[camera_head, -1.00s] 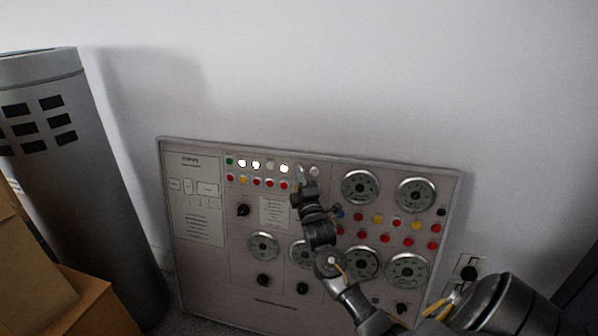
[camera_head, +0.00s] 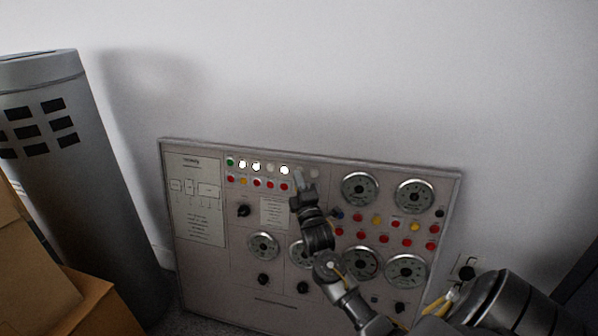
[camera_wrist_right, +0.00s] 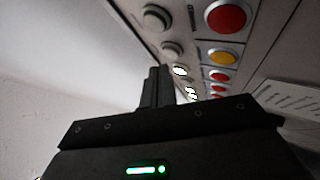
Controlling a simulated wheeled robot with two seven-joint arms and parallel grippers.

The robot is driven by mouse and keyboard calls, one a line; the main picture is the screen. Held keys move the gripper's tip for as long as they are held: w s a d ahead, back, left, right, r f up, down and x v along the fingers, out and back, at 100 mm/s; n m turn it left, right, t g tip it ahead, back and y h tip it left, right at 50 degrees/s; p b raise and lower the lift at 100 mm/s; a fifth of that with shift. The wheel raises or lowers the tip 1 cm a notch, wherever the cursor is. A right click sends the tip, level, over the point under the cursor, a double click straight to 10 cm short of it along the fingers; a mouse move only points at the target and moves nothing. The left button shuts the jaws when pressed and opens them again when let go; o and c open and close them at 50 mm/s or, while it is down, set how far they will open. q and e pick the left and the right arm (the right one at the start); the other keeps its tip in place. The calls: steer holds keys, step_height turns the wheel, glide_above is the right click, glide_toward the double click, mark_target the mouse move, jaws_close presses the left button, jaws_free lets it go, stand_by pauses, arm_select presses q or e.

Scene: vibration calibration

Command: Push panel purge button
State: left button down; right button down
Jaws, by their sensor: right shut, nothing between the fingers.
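The control panel (camera_head: 200,270) leans against the wall and carries gauges, knobs and rows of round buttons. A top row of round lamps or buttons (camera_head: 256,166) runs across its upper part, one green and several lit white. A row of red and yellow buttons (camera_head: 257,183) lies just below. I cannot read which one is the purge button. My right gripper (camera_head: 299,176) is shut and empty at the right end of the top row. In the right wrist view its fingers (camera_wrist_right: 158,86) point along the panel beside unlit round buttons (camera_wrist_right: 172,50); contact cannot be told. My left gripper is not in view.
A grey cylinder (camera_head: 95,200) with dark slots stands to the left of the panel. Cardboard boxes (camera_head: 85,308) are at the lower left. A wall socket (camera_head: 466,268) is right of the panel. The wall above the panel is clear.

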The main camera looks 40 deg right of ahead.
steer(key=s+a+p, duration=0.1)
steer(key=a+p, duration=0.1)
steer(key=s+a+r+p, duration=0.1)
steer(key=s+a+p, duration=0.1)
stand_by(0.5)
steer(key=shift+w, duration=0.1)
stand_by(0.6)
